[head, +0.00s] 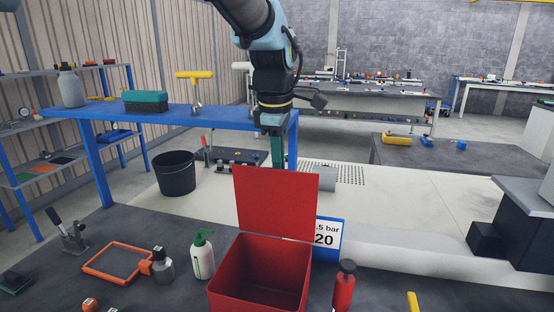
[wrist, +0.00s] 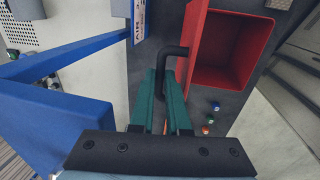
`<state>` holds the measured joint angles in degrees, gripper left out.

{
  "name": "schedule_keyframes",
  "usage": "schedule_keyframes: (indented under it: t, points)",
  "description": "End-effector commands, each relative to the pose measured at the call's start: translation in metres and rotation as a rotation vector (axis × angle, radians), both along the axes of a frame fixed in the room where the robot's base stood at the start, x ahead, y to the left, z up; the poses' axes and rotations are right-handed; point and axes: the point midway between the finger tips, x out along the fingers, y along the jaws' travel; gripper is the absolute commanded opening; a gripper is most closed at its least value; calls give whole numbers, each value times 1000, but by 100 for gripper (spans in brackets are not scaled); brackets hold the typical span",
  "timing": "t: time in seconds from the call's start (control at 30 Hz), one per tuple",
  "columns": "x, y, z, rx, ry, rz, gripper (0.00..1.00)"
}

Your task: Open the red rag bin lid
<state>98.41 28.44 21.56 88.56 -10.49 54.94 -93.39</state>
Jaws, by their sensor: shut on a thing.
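The red rag bin (head: 258,270) stands on the dark bench top with its inside exposed. Its red lid (head: 277,203) stands about upright at the bin's back edge. In the wrist view the lid (wrist: 195,30) shows nearly edge-on beside the open bin (wrist: 232,84). A black bent handle (wrist: 174,51) projects from the lid's outer face. My gripper (wrist: 160,88) has its green fingers shut on this handle. In the head view my gripper (head: 277,150) is behind the lid, its fingertips and the handle hidden by it.
A red bottle with a black top (head: 344,287) stands right of the bin. A white bottle with green pump (head: 202,255) and an orange frame (head: 117,262) are to its left. A blue-edged sign (head: 328,238) is behind the bin. A blue table (head: 170,111) stands beyond.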

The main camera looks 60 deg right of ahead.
Motion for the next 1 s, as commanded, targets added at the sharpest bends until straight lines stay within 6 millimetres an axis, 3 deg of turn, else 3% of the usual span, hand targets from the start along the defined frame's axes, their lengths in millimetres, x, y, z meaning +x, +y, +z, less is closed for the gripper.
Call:
schedule_keyframes:
  t: [0.27,0.3,0.53,0.83,1.0]
  points:
    - [0,1,-2,3,0,0,0]
    - [0,1,-2,4,0,0,15]
    - [0,1,-1,3,0,0,40]
    - [0,1,2,0,0,0,40]
    - [-2,4,23,-3,0,0,40]
